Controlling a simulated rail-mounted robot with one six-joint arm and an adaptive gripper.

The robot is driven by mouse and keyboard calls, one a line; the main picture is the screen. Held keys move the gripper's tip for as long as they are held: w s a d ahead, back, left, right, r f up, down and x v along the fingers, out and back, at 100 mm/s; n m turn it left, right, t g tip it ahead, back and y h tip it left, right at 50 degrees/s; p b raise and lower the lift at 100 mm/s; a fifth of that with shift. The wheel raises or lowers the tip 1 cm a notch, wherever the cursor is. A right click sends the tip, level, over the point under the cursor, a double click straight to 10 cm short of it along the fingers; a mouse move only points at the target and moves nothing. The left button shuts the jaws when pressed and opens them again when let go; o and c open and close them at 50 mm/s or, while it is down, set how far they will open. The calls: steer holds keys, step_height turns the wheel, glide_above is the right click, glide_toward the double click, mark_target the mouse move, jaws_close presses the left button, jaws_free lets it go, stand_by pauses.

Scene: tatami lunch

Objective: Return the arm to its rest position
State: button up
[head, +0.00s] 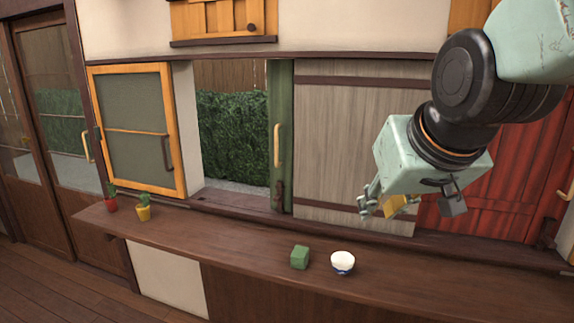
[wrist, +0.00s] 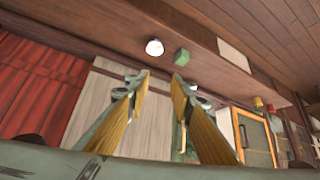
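My gripper (head: 382,206) hangs in the air at the right of the head view, well above the counter, in front of the grey wooden panel. In the wrist view, the gripper (wrist: 160,82) shows two yellow-lined fingers spread apart with nothing between them. My arm comes in from the upper right and is bent. The wrist view looks down past the fingers toward the counter and panels, with the picture turned over.
A green cube (head: 300,257) and a white bowl (head: 343,263) stand on the brown counter (head: 230,245), below and apart from my gripper. A red pot (head: 111,204) and yellow pot (head: 143,213) with plants stand at its left end. An orange-framed window (head: 130,130) swings open.

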steer(key=s+d+f+g, duration=0.1)
steer(key=s+f+g, duration=0.1)
steer(key=s, duration=1.1)
steer(key=s+d+f+g, duration=0.1)
steer(key=s+d+g, duration=0.1)
steer(key=s, duration=1.1)
steer(key=shift+f+m, duration=0.4)
